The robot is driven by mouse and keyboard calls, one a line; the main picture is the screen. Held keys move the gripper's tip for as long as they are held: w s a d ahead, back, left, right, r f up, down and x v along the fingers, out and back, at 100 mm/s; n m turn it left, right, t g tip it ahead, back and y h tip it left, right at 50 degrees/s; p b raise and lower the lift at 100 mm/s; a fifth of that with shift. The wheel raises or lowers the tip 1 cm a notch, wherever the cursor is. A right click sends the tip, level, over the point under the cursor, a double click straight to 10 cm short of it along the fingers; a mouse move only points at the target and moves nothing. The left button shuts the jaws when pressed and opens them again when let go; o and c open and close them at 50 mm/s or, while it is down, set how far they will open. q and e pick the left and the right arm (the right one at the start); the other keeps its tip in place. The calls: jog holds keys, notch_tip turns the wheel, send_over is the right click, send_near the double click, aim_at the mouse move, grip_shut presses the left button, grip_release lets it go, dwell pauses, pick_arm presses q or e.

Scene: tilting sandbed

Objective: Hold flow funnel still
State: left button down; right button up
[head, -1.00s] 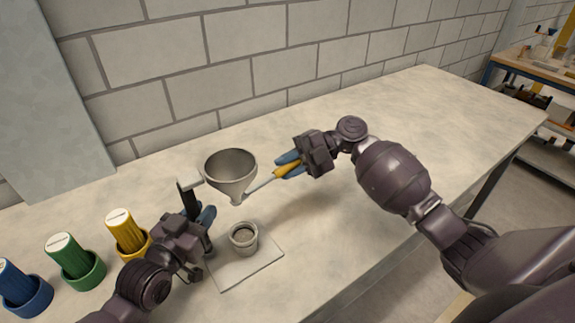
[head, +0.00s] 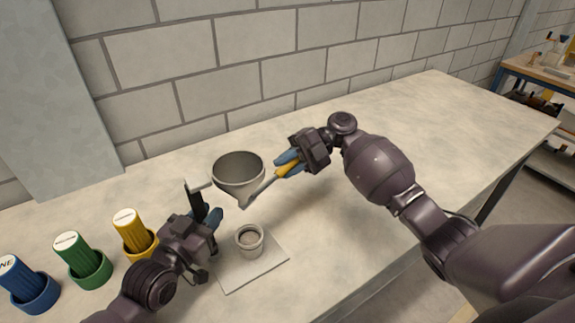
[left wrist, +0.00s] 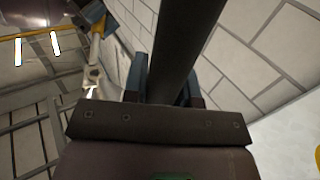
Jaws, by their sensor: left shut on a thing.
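The grey metal flow funnel (head: 238,178) stands above the table on a black upright post (head: 195,203). My left gripper (head: 208,218) is shut on this post, below and left of the funnel bowl. The post also passes between its fingers in the left wrist view (left wrist: 186,45). My right gripper (head: 288,162) is shut on the yellow handle of a tool (head: 283,171). The tool's pale metal end reaches down beside the funnel's spout; I cannot tell whether they touch. A small grey cup (head: 249,241) stands upright below the spout.
The cup stands on a flat pale plate (head: 262,272). Blue (head: 28,284), green (head: 80,260) and yellow (head: 134,235) capped containers stand in a row at the left. A block wall (head: 300,55) backs the table. The table's right part (head: 450,110) is clear.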

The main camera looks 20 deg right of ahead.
jog(key=o, duration=0.4)
jog(key=shift+o, duration=0.2)
jog(key=v, duration=1.2)
pick_arm(q)
jog(key=c, duration=0.8)
grip_release()
